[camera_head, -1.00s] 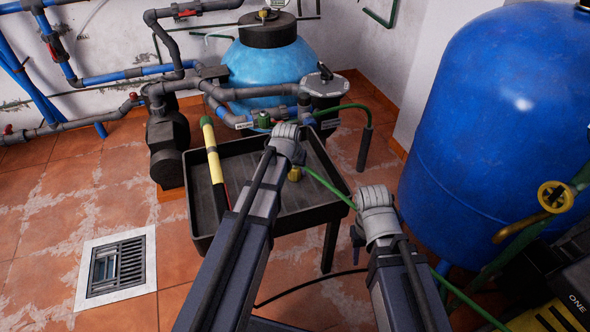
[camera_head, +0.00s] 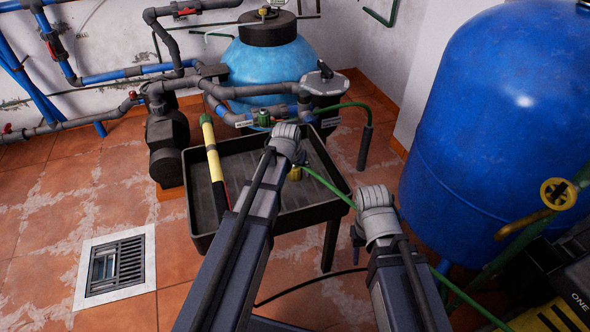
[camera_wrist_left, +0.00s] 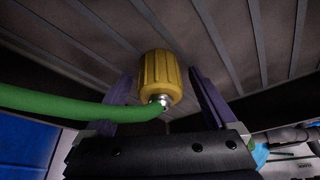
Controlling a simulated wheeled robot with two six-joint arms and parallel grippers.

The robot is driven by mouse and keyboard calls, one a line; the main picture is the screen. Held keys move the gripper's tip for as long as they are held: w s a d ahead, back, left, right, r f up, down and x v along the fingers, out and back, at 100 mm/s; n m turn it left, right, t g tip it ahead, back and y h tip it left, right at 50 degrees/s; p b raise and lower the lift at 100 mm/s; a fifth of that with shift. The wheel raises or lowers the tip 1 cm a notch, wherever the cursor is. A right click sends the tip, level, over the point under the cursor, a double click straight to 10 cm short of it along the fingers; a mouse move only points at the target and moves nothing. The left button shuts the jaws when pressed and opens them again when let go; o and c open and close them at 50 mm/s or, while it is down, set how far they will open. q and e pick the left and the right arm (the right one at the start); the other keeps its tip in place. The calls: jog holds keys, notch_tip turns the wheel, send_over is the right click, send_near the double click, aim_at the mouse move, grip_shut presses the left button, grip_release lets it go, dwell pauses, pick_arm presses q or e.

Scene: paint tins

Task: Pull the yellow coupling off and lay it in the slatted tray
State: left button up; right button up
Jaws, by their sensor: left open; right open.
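The yellow coupling (camera_wrist_left: 160,78) sits on the metal end of the green hose (camera_wrist_left: 72,103) in the left wrist view. My left gripper (camera_wrist_left: 163,97) is open, with one purple finger on each side of the coupling and gaps showing between. In the head view the coupling (camera_head: 295,173) is a small yellow patch below my left wrist. The slatted tray (camera_head: 200,243) is the dark tray on legs; its slats lie behind the coupling in the wrist view. My right gripper (camera_head: 357,236) is beside the hose at the tray's right corner, its fingers mostly hidden.
A yellow, black and red tube (camera_head: 214,165) leans over the tray's left part. A large blue tank (camera_head: 490,140) stands at the right. A pump (camera_head: 167,145) and pipes stand behind on the left. A floor drain (camera_head: 117,265) lies at front left, with clear tiles around it.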

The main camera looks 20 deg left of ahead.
pick_arm(q)
jog(key=p+v, duration=0.7)
jog(key=v, duration=0.1)
jog(key=shift+f, duration=0.1)
dwell(0.5)
